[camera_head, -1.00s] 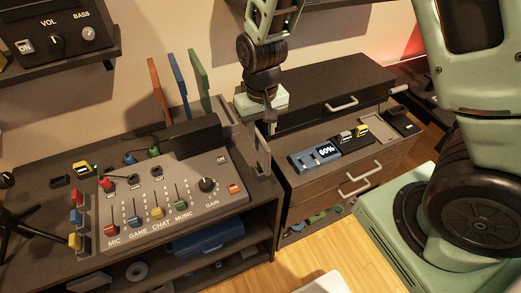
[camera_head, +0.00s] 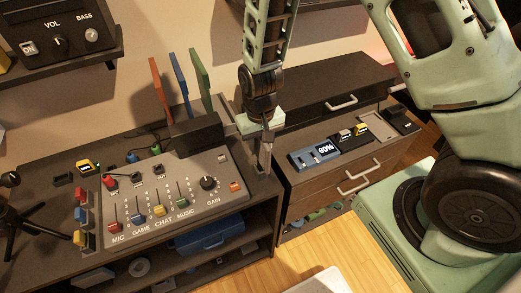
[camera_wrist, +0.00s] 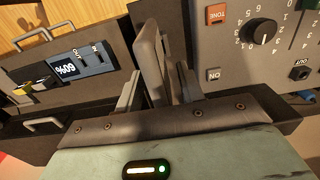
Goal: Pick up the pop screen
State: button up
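A thin, upright grey panel, which looks like the pop screen (camera_wrist: 152,52), stands at the right end of the mixer desk. In the wrist view it stands between the two fingers of my gripper (camera_wrist: 158,82). The fingers are apart, with a gap visible on the panel's right side; contact on the left side is unclear. In the head view my gripper (camera_head: 266,140) points down over the panel and hides most of it.
The mixer (camera_head: 165,195) with sliders and knobs is close on the left. A drawer cabinet (camera_head: 330,178) with a blue 60% display (camera_head: 314,156) stands close on the right. Coloured upright panels (camera_head: 181,85) rise behind the mixer. Floor shows in front.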

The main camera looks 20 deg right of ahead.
jog(key=shift+f, duration=0.25)
dwell(0.4)
grip_shut()
